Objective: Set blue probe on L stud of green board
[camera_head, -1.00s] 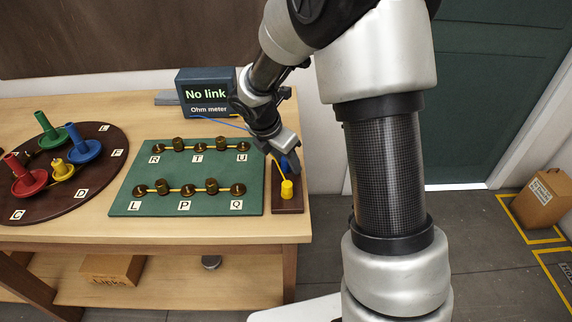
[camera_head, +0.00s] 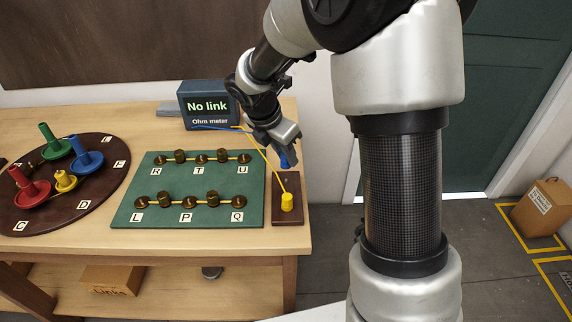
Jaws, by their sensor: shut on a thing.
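The blue probe (camera_head: 284,159) is in my gripper (camera_head: 285,150), which is shut on it and holds it above the back of the small brown probe stand (camera_head: 290,218). The green board (camera_head: 160,217) lies on the table left of the stand, with two rows of brass studs joined by yellow strips. The L stud (camera_head: 142,202) is at the front left of the board, by its L label, with nothing on it. My gripper is to the right of and behind that stud. The probe's tip is hard to make out.
A yellow probe (camera_head: 287,202) stands on the stand, its wire rising past my gripper. The ohm meter (camera_head: 208,103) at the back reads "No link". A round brown board (camera_head: 100,187) with coloured cup-like pieces lies at the left.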

